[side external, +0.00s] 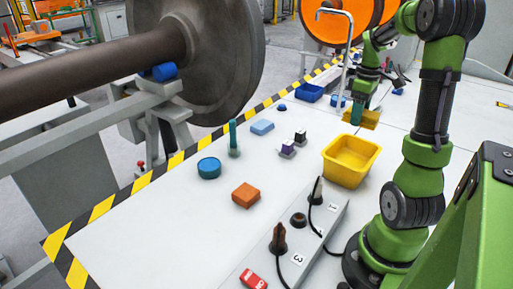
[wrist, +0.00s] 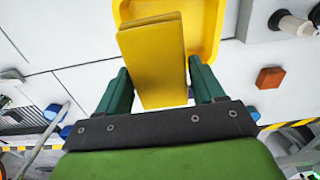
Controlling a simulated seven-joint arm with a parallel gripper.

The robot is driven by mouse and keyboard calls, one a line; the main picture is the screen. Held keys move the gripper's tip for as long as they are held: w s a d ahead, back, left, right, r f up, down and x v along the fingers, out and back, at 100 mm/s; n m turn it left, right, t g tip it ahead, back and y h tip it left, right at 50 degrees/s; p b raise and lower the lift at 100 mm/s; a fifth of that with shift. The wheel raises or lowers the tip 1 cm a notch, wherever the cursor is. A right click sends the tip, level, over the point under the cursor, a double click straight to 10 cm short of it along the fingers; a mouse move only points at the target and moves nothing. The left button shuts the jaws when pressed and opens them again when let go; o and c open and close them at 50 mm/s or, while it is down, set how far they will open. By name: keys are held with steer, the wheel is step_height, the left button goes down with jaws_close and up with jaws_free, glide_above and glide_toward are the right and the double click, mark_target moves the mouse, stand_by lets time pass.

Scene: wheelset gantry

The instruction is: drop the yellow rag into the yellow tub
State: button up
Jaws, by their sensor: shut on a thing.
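My gripper (side external: 357,110) is shut on the yellow rag (side external: 369,118), a flat folded piece, beyond the yellow tub in the side view. In the wrist view the rag (wrist: 155,62) sits between the two dark green fingers of my gripper (wrist: 160,85). The yellow tub (side external: 343,178) stands open on the white table, with no content visible inside. In the wrist view the tub (wrist: 208,28) shows at the top, partly hidden behind the rag. The rag's exact height over the table is hard to tell.
A blue bin (side external: 309,93) stands behind, near a metal pole (side external: 345,60). Left of the tub are a light blue block (side external: 262,127), a teal round tin (side external: 209,168), a teal upright piece (side external: 233,138) and an orange block (side external: 246,195). A grey box with plugs and cables (side external: 318,232) stands in front.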

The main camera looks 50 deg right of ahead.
steer(key=shift+f, duration=2.35)
steer(key=o, duration=1.1)
step_height(320, 180, up, 17)
